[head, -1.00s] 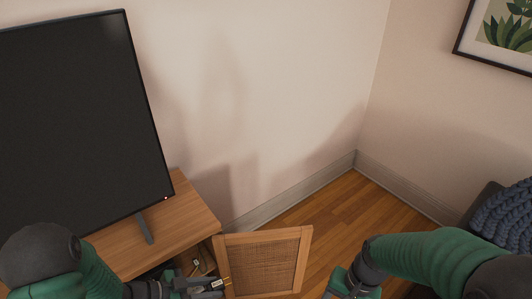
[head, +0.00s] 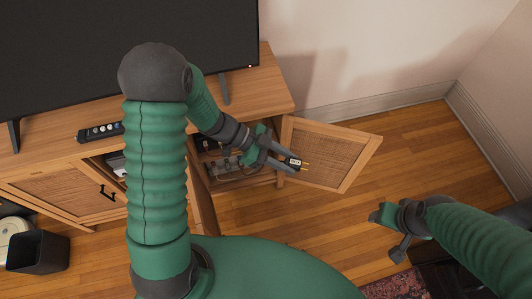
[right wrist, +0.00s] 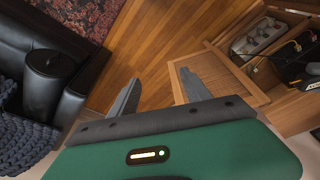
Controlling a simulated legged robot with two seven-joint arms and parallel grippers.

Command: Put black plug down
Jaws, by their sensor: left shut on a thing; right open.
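The black plug (head: 294,162) has a pale label and brass-coloured prongs pointing right. My left gripper (head: 284,160) is shut on it and holds it in front of the open cabinet door (head: 330,154). My right gripper (head: 384,236) is open and empty over the wooden floor, to the right of the cabinet. Its two spread fingers also show in the right wrist view (right wrist: 160,94). A grey power strip (head: 226,166) lies inside the open cabinet, partly hidden by my left arm. It also shows in the right wrist view (right wrist: 258,38).
A wooden TV cabinet (head: 270,88) carries a large TV (head: 60,55) and a black power strip or remote-like bar (head: 100,132). A dark bin (head: 38,252) stands at the lower left. The wooden floor (head: 420,140) right of the door is clear. A black sofa (right wrist: 45,70) shows in the right wrist view.

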